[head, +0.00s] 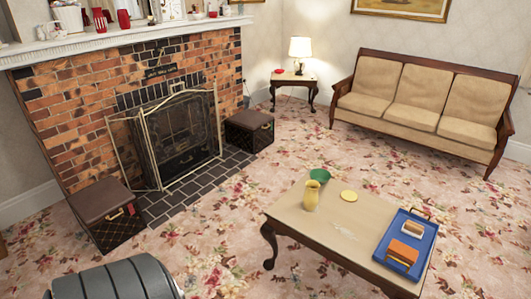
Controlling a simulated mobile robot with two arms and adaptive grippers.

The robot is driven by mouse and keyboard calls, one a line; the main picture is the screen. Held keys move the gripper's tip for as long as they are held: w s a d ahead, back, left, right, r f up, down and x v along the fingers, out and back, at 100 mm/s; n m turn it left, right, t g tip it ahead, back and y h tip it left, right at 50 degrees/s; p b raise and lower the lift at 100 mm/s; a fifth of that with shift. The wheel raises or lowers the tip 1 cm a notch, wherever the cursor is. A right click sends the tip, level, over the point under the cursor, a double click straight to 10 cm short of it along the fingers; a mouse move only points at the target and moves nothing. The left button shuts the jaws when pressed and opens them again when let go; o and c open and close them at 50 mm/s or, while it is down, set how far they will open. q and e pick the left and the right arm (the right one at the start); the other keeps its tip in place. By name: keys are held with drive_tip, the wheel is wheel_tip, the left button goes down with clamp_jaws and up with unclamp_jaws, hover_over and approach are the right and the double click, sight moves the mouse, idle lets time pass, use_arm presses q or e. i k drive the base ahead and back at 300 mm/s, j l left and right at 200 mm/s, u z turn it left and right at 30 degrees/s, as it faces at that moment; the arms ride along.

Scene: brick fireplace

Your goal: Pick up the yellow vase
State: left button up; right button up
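The yellow vase (311,196) stands upright on the low coffee table (325,222), near the table's far left part. It is a small jug-like shape with a narrower neck.
The sofa (422,105) stands behind, the brick fireplace (65,120) at left. Carpet between hearth and table is clear. A grey ribbed shape at bottom left is unclear.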

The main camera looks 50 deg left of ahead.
sight(310, 198)
drive_tip(key=u, duration=1.2)
drive_tip(key=i+j, duration=0.15)
drive_tip(key=i+j+z, duration=0.75)
drive_tip(key=j, duration=0.25)
drive_tip(key=k+l, duration=0.05)
